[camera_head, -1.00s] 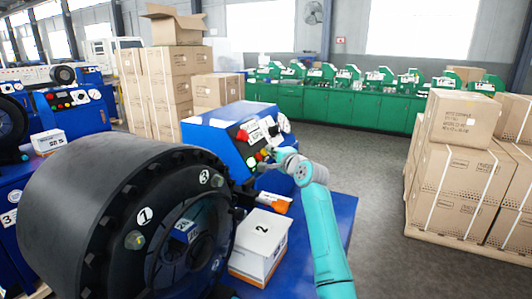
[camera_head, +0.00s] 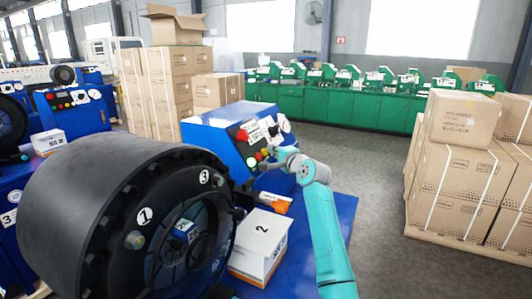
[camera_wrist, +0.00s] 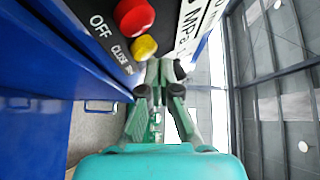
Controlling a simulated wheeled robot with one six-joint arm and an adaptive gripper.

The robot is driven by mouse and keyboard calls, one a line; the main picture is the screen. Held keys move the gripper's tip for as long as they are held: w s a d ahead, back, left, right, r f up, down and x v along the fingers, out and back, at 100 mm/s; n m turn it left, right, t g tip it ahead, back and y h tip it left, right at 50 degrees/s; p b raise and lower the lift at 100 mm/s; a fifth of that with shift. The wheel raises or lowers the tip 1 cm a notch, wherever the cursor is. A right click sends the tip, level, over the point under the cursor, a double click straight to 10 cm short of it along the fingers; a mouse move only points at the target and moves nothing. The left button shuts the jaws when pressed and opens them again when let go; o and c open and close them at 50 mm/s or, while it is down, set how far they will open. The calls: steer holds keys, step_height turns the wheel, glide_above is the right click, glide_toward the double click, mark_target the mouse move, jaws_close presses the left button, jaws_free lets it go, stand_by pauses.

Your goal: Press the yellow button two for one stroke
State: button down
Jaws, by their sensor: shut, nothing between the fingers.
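The yellow button (camera_wrist: 143,47) sits on the black control panel beside a red button (camera_wrist: 133,17) in the wrist view. Labels reading OFF and CLOSE are printed near them. My gripper (camera_wrist: 165,72) has its fingers together and empty, with the tips just beside and below the yellow button in that view. I cannot tell whether they touch it. In the head view my gripper (camera_head: 270,164) is at the front of the blue control box (camera_head: 213,138). Several small coloured buttons show there, too small to read their labels.
A large black crimper head (camera_head: 90,215) fills the lower left. A white box marked 2 (camera_head: 262,238) and an orange item (camera_head: 279,203) lie on the blue bench (camera_head: 338,205). Cardboard boxes (camera_head: 465,185) are stacked at right. The grey floor between is clear.

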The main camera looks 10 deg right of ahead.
steer(key=shift+s+d+r, duration=0.15)
steer(key=shift+d+r, duration=0.05)
steer(key=shift+s+d+r, duration=0.65)
steer(key=shift+d+r, duration=0.05)
steer(key=shift+d, duration=0.15)
steer(key=shift+s+d+r, duration=0.6)
steer(key=shift+d+r, duration=0.1)
steer(key=shift+d, duration=0.15)
steer(key=shift+s, duration=0.1)
